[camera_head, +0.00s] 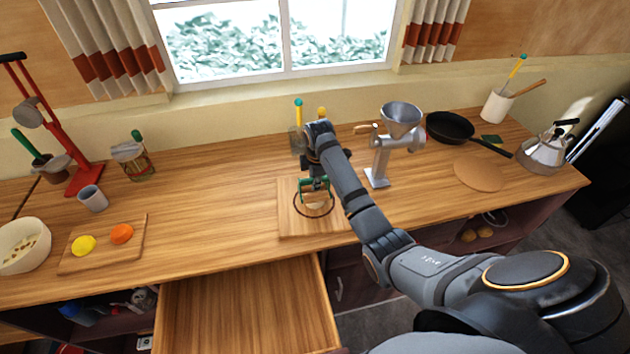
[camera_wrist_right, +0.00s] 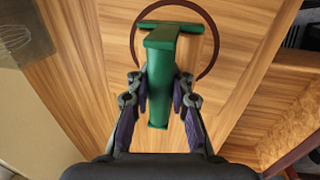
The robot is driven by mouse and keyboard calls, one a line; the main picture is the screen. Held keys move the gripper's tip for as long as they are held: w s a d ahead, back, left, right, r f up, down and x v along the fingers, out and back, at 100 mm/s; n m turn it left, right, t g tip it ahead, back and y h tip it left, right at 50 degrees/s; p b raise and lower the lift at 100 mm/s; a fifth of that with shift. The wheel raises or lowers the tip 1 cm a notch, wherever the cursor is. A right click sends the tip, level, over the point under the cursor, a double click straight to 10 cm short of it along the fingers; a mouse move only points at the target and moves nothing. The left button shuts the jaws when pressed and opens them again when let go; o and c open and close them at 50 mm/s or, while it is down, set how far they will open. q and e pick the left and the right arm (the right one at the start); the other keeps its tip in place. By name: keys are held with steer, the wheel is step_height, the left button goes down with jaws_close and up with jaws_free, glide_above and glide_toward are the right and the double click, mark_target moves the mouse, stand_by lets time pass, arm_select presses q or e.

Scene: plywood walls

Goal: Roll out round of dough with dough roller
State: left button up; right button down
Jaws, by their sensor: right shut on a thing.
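My right gripper (camera_head: 316,172) is above a square wooden board (camera_head: 290,228) on the counter. It is shut on the handle of a green dough roller (camera_head: 302,186). In the right wrist view the roller (camera_wrist_right: 160,65) sits between the two fingers of the gripper (camera_wrist_right: 160,97), with its crossbar at the far end. A dark ring (camera_head: 296,207) shows on the board around the roller's lower end; it also shows in the wrist view (camera_wrist_right: 216,52). A small pale patch inside the ring may be dough or the roller's barrel; I cannot tell which. My left gripper is not in view.
A metal grinder (camera_head: 380,160) stands right of the board, near a black pan (camera_head: 450,127) and a round brown board (camera_head: 478,174). A cutting board (camera_head: 80,262) with fruit lies left. An open drawer (camera_head: 245,310) juts out below.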

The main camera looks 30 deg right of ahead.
steer(key=shift+f, duration=0.2)
stand_by(0.3)
steer(key=shift+w+d+f, duration=0.1)
steer(key=shift+w+f, duration=0.05)
steer(key=shift+w, duration=0.25)
steer(key=shift+s+r+p, duration=0.2)
steer(key=shift+s+p, duration=0.25)
steer(key=shift+p, duration=0.4)
steer(key=shift+s+a+p, duration=0.25)
steer(key=shift+s+p, duration=0.2)
steer(key=shift+p, duration=0.25)
steer(key=shift+f, duration=0.1)
